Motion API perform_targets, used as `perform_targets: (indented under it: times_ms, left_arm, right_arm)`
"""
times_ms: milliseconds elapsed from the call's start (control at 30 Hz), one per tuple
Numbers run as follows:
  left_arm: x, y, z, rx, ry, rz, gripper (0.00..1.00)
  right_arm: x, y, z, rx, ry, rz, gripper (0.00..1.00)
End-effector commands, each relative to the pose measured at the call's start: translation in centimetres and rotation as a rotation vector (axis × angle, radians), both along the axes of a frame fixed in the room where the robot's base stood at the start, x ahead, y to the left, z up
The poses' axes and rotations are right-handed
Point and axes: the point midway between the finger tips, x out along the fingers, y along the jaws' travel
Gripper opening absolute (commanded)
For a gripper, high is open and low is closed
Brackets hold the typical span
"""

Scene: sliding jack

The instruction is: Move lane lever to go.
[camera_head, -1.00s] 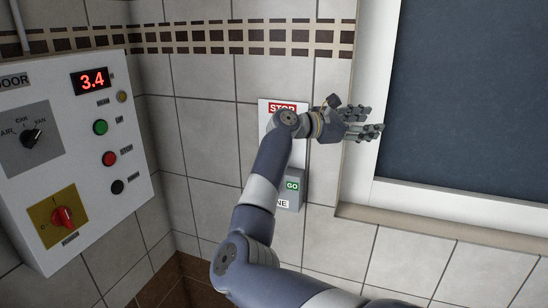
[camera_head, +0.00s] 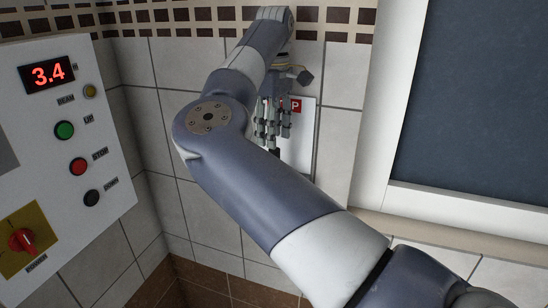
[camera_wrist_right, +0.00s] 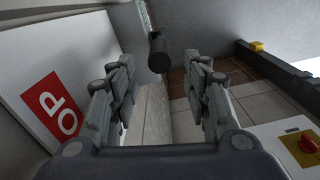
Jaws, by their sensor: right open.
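The lane lever's white plate (camera_head: 301,150) is on the tiled wall, partly behind my right arm. Its red STOP label (camera_head: 296,106) shows only in part, and its lower end with the GO label is hidden. My right gripper (camera_head: 272,132) is open in front of the plate, its fingers pointing down. In the right wrist view, the dark round-ended lever handle (camera_wrist_right: 160,54) appears ahead in the gap between the open fingers (camera_wrist_right: 161,78), which are not closed on it. The red label (camera_wrist_right: 55,108) is at the left. My left gripper is out of view.
A control panel (camera_head: 112,178) with buttons, a red rotary switch (camera_head: 22,240) and a 3.4 display (camera_head: 47,74) is on the left wall. A framed dark window (camera_head: 478,100) and its sill are at the right.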

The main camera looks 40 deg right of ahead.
Motion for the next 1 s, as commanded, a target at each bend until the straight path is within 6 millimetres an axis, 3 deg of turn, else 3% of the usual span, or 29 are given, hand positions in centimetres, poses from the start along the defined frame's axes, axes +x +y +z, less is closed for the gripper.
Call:
perform_targets:
  times_ms: [100,267,367,600,833,867,1000]
  left_arm:
    - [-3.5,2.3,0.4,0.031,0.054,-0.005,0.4]
    - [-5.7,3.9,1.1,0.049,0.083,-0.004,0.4]
    - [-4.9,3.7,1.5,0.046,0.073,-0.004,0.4]
    - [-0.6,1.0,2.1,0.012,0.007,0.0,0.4]
    - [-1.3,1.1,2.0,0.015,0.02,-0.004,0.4]
    - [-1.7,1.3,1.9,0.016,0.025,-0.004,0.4]
    - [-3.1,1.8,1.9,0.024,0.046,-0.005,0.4]
  right_arm:
    - [0.0,0.1,-2.3,0.001,0.004,-0.001,0.45]
    - [-0.1,0.0,-5.3,-0.001,0.005,-0.001,0.45]
    - [-0.1,0.0,-6.8,-0.001,0.005,-0.001,0.45]
    - [-0.1,-0.1,-8.5,-0.004,0.002,0.0,0.45]
    - [-0.1,-0.1,-8.6,-0.003,0.001,0.0,0.45]
    - [-0.1,-0.1,-8.6,-0.003,0.001,0.0,0.42]
    - [-0.1,-0.1,-8.6,-0.002,0.001,0.0,0.1]
